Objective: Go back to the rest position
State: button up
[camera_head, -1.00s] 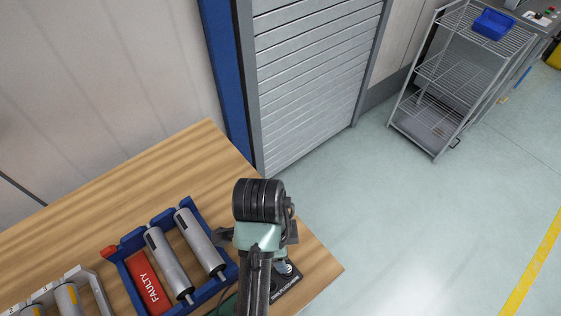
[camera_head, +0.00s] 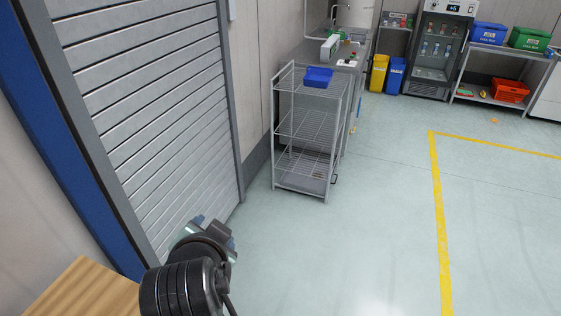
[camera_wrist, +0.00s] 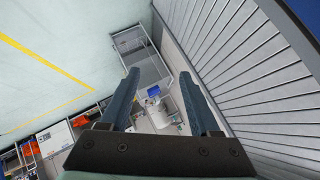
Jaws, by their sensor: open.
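My gripper (camera_wrist: 162,100) shows in the wrist view with its two dark fingers apart and nothing between them. Past the fingers are open floor, a wire shelf rack and a grey roller shutter. In the head view my arm is folded at the bottom, beside the shutter and just right of the wooden table corner; the fingertips cannot be made out there.
The wooden table (camera_head: 85,292) is at bottom left. A grey roller shutter (camera_head: 150,110) stands behind my arm. A wire rack (camera_head: 305,130) with a blue bin (camera_head: 318,77) stands ahead. Orange crate (camera_head: 510,90) and shelves are at far right. The floor between is clear.

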jog(key=w+d+r+n+t+b, duration=0.1)
jog(key=d+r+t, duration=0.15)
jog(key=r, duration=0.45)
jog(key=w+d+r+n+t, duration=0.1)
jog(key=w+r+t, duration=0.15)
jog(key=r, duration=0.35)
jog(key=s+d+r+n+t, duration=0.1)
jog(key=s+r+t, duration=0.3)
jog(key=r, duration=0.5)
jog(key=s+d+r+n+t+h+b, duration=0.1)
jog(key=s+d+r+t, duration=0.3)
jog(key=r, duration=0.5)
jog(key=s+d+r+n+t+b, duration=0.1)
jog(key=s+d+r+n+t, duration=0.1)
jog(key=r, duration=0.7)
jog(key=s+d+t, duration=0.1)
jog(key=s+t, duration=0.1)
jog(key=s, duration=0.1)
jog(key=shift+s+d+n+h, duration=0.15)
jog(key=shift+s+n+h, duration=0.15)
jog(key=shift+s, duration=0.05)
jog(key=shift+f, duration=0.1)
